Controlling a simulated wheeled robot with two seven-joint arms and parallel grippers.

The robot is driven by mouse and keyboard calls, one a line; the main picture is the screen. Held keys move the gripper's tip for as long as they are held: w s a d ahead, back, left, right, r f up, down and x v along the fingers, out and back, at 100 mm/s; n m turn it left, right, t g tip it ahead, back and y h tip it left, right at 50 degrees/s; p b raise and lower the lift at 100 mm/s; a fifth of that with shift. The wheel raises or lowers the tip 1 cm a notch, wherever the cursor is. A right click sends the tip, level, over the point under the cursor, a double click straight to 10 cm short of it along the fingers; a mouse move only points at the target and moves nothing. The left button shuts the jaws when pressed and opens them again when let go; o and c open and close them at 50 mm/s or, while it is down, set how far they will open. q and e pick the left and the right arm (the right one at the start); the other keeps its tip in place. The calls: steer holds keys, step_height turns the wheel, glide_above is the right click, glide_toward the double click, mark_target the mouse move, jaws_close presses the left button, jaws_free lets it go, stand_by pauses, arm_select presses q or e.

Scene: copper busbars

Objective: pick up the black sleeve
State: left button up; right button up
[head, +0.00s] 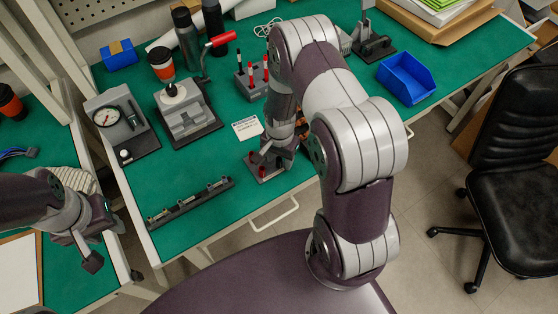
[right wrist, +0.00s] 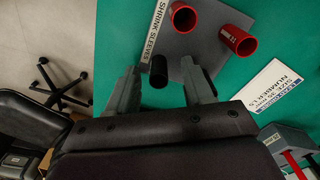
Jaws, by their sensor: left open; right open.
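The black sleeve (right wrist: 158,72) stands on a grey plate (right wrist: 195,45) labelled "SHRINK SLEEVES" in the right wrist view. My right gripper (right wrist: 160,66) is open, with one finger on each side of the sleeve and gaps visible between. In the head view my right gripper (head: 268,155) is low over the plate (head: 272,178) near the table's front edge; I cannot make out the black sleeve there. Two red sleeves, one (right wrist: 183,17) and another (right wrist: 238,40), are on the same plate. My left gripper (head: 84,245) is open and empty at the far left.
A white number-label card (right wrist: 272,90) lies beside the plate. A dark rail (head: 190,204) lies left of the plate. A grey press (head: 187,117), a dial gauge unit (head: 120,122) and a marker holder (head: 250,86) stand behind. A blue bin (head: 406,78) is at right.

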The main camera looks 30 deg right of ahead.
steer(key=c, duration=0.7)
